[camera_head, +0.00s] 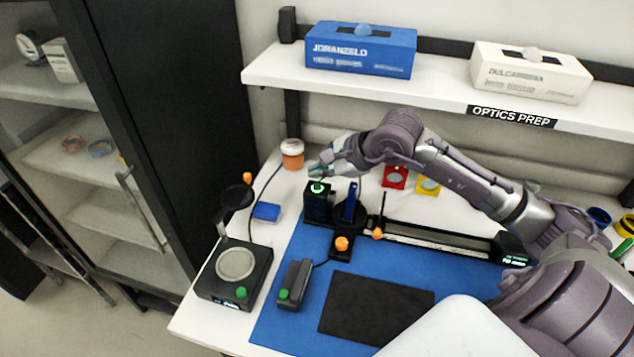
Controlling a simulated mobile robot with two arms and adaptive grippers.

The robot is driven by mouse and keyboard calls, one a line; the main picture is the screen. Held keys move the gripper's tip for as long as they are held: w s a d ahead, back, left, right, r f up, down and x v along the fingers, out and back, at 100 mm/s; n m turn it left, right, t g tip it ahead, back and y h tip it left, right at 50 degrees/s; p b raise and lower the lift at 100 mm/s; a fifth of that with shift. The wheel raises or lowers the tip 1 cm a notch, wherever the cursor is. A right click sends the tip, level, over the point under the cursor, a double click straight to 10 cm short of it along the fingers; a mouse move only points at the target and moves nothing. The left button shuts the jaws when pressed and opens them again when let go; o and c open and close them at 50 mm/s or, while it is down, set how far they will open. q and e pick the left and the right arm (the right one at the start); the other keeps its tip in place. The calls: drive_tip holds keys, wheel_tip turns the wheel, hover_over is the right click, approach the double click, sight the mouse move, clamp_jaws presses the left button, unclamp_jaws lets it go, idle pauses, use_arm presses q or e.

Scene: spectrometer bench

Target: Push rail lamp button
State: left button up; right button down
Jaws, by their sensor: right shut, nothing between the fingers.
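The rail (440,238) runs across the blue mat, with a black lamp box (317,207) at its left end. A lit green button (318,187) sits on top of the box. My right gripper (316,172) is shut and empty, just above and behind the button in the picture. I cannot tell whether its fingertips touch the button. My right arm reaches in from the right over the rail. My left gripper is not in view.
A blue upright part (350,203) stands on the rail beside the lamp box. A round-plate device (236,264) and a grey box (295,284), each with a green button, are at the front left. An orange-white jar (292,153) stands behind. A shelf (440,98) hangs above.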

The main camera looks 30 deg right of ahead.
sight(320, 186)
drive_tip(key=shift+r+p, duration=0.75)
drive_tip(key=shift+r, duration=1.8)
